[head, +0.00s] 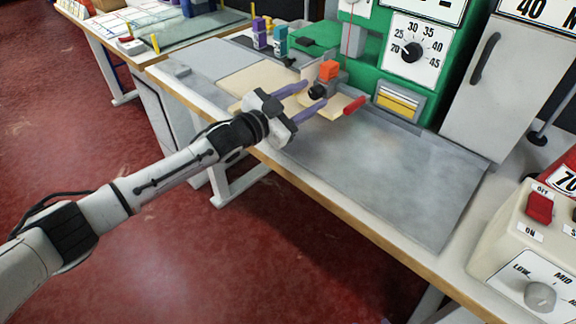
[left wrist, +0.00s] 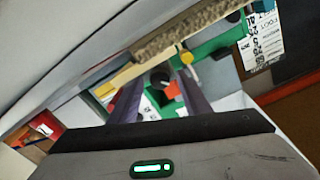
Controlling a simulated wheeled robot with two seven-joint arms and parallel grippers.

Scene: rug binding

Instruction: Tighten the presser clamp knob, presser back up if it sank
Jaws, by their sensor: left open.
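The green machine (head: 455,50) stands at the back of the bench. A black knob (head: 316,91) sits on its front side, beside a grey block under an orange block (head: 328,69); I take it for the presser clamp knob. My left gripper (head: 316,93) is open, with its two purple fingers pointing at the knob, one on each side of it in the picture. I cannot tell whether they touch it. The left wrist view shows the black knob (left wrist: 160,79) between the finger ends, with orange (left wrist: 172,90) beside it. Whether the presser is raised or sunk is unclear. My right gripper is not in view.
A red handle (head: 354,105) sticks out close to the right of the fingers. A dial (head: 411,52) and yellow panel (head: 397,100) are on the machine. A control box (head: 508,235) stands at right. The grey bench plate (head: 380,170) is clear.

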